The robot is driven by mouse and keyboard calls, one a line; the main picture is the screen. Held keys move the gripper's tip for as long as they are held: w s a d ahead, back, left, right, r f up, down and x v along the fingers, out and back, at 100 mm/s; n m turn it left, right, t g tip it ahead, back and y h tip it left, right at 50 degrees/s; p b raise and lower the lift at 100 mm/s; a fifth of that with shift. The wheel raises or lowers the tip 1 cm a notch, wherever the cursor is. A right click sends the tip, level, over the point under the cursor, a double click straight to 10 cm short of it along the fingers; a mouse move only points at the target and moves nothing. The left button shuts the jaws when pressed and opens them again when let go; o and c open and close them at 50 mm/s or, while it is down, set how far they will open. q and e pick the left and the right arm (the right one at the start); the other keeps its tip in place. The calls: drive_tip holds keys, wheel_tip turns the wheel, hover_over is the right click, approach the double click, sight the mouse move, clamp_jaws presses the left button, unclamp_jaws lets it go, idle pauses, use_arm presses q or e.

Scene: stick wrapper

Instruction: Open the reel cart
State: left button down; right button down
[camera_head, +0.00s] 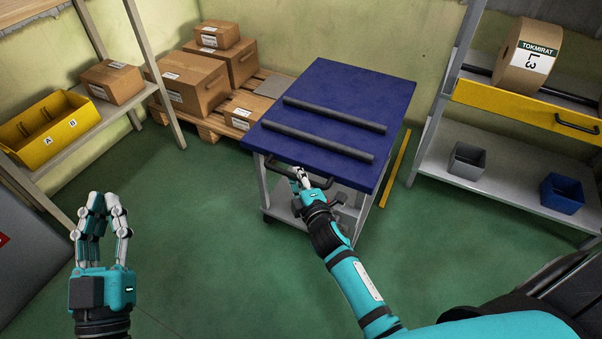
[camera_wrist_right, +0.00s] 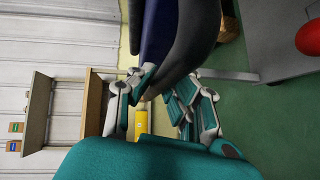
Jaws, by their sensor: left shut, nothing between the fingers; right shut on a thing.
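The reel cart (camera_head: 345,85) has a blue top with two dark bars across it and a light grey frame on wheels. It stands in the middle of the floor. A dark handle (camera_head: 322,182) runs along its near edge. My right gripper (camera_head: 300,175) is shut on this handle; the fingers partly hide it. In the right wrist view the dark handle (camera_wrist_right: 192,40) passes between the fingers of my right gripper (camera_wrist_right: 158,95). My left gripper (camera_head: 106,203) is shut and empty, raised above the floor at the left, away from the cart.
A pallet with cardboard boxes (camera_head: 190,80) stands behind the cart at the left. A shelf at the right holds a large reel (camera_head: 525,60), a grey bin (camera_head: 467,160) and a blue bin (camera_head: 562,193). A yellow bin (camera_head: 45,128) sits on the left shelf. Green floor between is clear.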

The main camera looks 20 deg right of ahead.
drive_tip(key=shift+r, duration=0.15)
drive_tip(key=c, duration=1.3)
unclamp_jaws()
drive_tip(key=s, duration=0.4)
drive_tip(key=s+r, duration=0.1)
drive_tip(key=s, duration=0.3)
drive_tip(key=s+a, duration=0.1)
drive_tip(key=s, duration=0.3)
drive_tip(key=shift+r, duration=0.3)
drive_tip(key=shift+w, duration=0.1)
